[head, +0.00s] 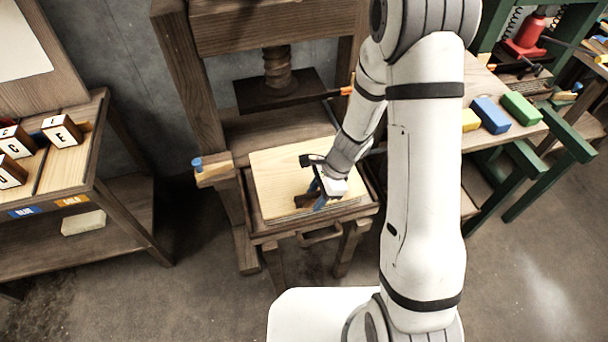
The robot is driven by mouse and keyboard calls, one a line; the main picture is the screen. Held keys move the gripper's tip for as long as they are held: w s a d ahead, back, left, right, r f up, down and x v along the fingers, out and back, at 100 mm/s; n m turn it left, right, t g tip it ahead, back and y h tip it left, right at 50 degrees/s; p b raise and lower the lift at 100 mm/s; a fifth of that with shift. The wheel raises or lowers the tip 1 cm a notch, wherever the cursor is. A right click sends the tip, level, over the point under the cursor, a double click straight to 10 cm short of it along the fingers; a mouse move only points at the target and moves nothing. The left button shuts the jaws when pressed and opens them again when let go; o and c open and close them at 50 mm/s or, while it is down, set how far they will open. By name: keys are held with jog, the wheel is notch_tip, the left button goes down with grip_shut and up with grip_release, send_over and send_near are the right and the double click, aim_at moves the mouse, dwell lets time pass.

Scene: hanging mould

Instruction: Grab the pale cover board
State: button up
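The pale cover board (277,168) is a light wooden rectangle lying flat on the wooden bed of the press. A small dark brown piece, apparently a handle, (301,200) sits on the board's near right part. My gripper (319,200) is down at this dark piece, with bluish fingers beside or around it. The wrist and arm hide the board's right side. The fingers are too small and covered to tell whether they are closed on the dark piece.
The press screw (277,68) and dark plate (281,90) hang above and behind the board. A wooden post (188,80) stands at left. A shelf with lettered blocks (62,131) is far left. Blue (490,115) and green (521,108) blocks lie on a right-hand table.

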grip_shut()
dwell(0.7)
